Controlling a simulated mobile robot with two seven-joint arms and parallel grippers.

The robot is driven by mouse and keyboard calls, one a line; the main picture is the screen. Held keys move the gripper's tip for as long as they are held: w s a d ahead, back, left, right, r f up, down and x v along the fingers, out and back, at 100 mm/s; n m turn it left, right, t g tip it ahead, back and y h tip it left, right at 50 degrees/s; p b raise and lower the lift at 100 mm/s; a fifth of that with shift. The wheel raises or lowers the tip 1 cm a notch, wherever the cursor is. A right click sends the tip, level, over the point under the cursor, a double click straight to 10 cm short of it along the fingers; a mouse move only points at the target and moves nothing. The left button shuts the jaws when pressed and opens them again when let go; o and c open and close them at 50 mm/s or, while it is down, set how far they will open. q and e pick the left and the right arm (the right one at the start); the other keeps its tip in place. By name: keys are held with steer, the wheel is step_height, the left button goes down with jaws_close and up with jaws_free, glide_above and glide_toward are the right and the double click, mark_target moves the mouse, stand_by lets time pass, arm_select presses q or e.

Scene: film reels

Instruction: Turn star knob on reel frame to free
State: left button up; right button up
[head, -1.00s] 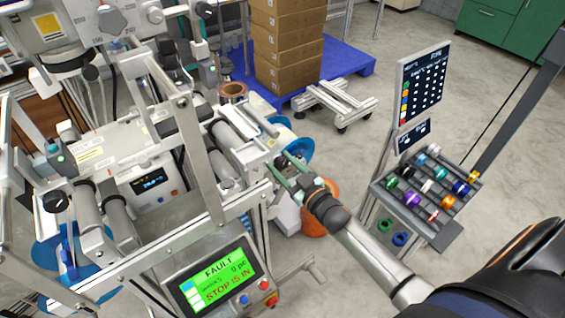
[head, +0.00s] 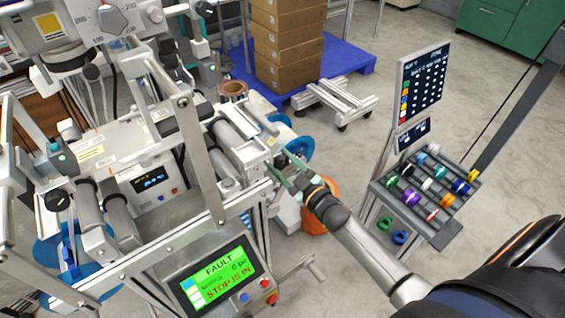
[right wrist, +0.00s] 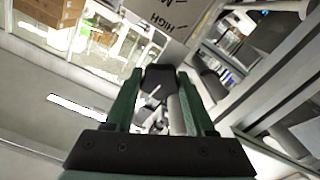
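The reel frame (head: 160,126) is a metal machine with rollers on the left of the head view. My right gripper (head: 283,172) reaches its right side, with two green fingers pointing at the frame. In the right wrist view a dark, blunt-cornered knob (right wrist: 160,77) lies between the tips of my right gripper (right wrist: 161,82). It looks like the star knob. The fingers stand apart on either side of it. Whether they touch it I cannot tell. In the head view the fingers and frame parts hide this knob. My left gripper is not in view.
A control panel (head: 219,279) on the frame's front reads FAULT and STOP IS IN. Blue reels (head: 298,148) and an orange one (head: 322,217) sit by my right gripper. A rack of coloured spools (head: 428,190) stands at right. Boxes (head: 288,50) stand on a blue pallet (head: 345,63) behind.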

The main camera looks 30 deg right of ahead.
steer(key=o, duration=0.4)
steer(key=shift+o, duration=0.2)
steer(key=s+d, duration=0.1)
steer(key=s, duration=1.1)
steer(key=shift+s+d+p, duration=0.2)
steer(key=shift+d+p, duration=0.15)
steer(key=shift+p, duration=0.05)
steer(key=s+a+f+m+g+p, duration=0.2)
steer(key=s+a+g+p, duration=0.2)
steer(key=s+a, duration=0.2)
steer(key=s+a+f+m+g+p, duration=0.2)
steer(key=s+a+g+p, duration=0.2)
steer(key=s+a, duration=0.2)
steer(key=shift+s+m+g+p, duration=0.35)
steer(key=shift+s+m+g, duration=0.05)
